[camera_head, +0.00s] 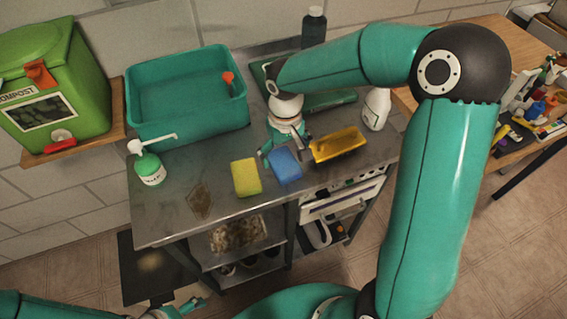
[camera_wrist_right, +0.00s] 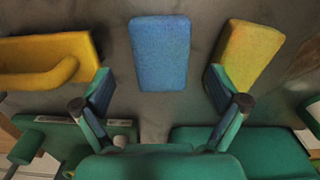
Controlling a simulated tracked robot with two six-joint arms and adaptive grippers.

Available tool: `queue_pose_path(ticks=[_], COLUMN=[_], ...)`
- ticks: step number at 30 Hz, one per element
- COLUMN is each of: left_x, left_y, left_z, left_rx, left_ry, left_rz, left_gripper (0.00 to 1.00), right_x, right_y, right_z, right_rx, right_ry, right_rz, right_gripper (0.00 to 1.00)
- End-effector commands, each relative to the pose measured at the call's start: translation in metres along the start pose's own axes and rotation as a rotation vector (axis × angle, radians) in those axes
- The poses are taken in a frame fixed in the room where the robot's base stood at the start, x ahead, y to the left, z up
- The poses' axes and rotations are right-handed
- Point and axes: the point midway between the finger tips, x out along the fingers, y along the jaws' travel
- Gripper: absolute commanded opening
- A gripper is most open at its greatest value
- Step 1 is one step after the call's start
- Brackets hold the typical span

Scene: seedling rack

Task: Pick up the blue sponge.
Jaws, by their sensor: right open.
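The blue sponge (camera_head: 286,166) lies flat on the metal worktop, between a yellow sponge and a yellow tray. In the right wrist view the blue sponge (camera_wrist_right: 160,52) lies ahead, roughly centred between the fingers. My right gripper (camera_head: 286,147) is open and empty, just behind the sponge and close to it. In the wrist view the right gripper's fingers (camera_wrist_right: 159,84) are spread wider than the sponge, with its near end around their tips. Whether they touch it I cannot tell. My left gripper (camera_head: 178,308) shows small at the bottom edge; its opening is unclear.
The yellow sponge (camera_head: 246,177) is close on the left and the yellow tray (camera_head: 338,145) close on the right. A soap bottle (camera_head: 150,168), a teal basin (camera_head: 187,131), a white spray bottle (camera_head: 375,108) and a dark bottle (camera_head: 314,28) also stand there. The worktop's front left is mostly clear.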

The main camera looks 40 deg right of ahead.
Motion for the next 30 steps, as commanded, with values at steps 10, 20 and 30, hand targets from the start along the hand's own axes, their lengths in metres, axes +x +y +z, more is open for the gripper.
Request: queue_pose_path(ticks=[10, 20, 30], left_x=[-0.008, -0.007, -0.007], left_y=[0.003, 0.003, 0.003], left_z=[0.0, 0.0, 0.0], left_rx=[0.0, 0.0, 0.0], left_ry=[0.0, 0.0, 0.0], left_rz=[0.0, 0.0, 0.0], left_gripper=[1.0, 1.0, 1.0], right_x=[0.039, 0.04, 0.039], right_y=[-0.002, -0.002, -0.002], right_z=[-0.004, -0.004, -0.004], right_rx=[0.0, -0.001, -0.001], right_ry=[-0.001, 0.0, 0.0], right_rz=[0.0, 0.0, 0.0], right_gripper=[0.97, 0.77, 0.53])
